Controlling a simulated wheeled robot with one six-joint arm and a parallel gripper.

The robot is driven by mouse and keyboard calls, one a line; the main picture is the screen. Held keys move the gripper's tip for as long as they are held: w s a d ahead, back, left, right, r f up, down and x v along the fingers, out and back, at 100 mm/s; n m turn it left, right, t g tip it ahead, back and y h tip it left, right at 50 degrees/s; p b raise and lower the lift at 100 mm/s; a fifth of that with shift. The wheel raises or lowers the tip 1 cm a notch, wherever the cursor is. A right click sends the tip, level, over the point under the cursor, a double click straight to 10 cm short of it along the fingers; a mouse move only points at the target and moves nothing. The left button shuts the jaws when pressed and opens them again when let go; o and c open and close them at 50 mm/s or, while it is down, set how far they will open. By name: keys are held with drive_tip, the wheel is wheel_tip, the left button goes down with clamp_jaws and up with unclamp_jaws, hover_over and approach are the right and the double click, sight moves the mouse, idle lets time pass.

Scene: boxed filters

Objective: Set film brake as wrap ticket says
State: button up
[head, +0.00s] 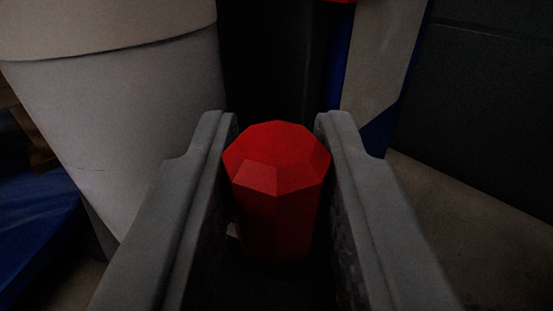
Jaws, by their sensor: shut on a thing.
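A red faceted knob (275,190), seen from its many-sided end, sits between the two grey fingers of my gripper (277,135). The gripper is shut on the knob, with a finger on its left and right sides. I take the knob to be the film brake's knob; its mounting and any scale or mark are hidden. A large pale roll (125,110), perhaps the wrap film, stands at the left. No wrap ticket shows in this view.
A pale panel (382,55) with blue edges stands behind on the right, beside a dark upright surface (490,100). A blue surface (35,235) lies at lower left. Bare floor (470,235) shows at lower right. A bit of red (340,1) is cut off at the top.

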drive_tip(key=o, duration=0.9)
drive_tip(key=shift+s, duration=0.1)
drive_tip(key=s, duration=1.7)
drive_tip(key=shift+a, duration=0.4)
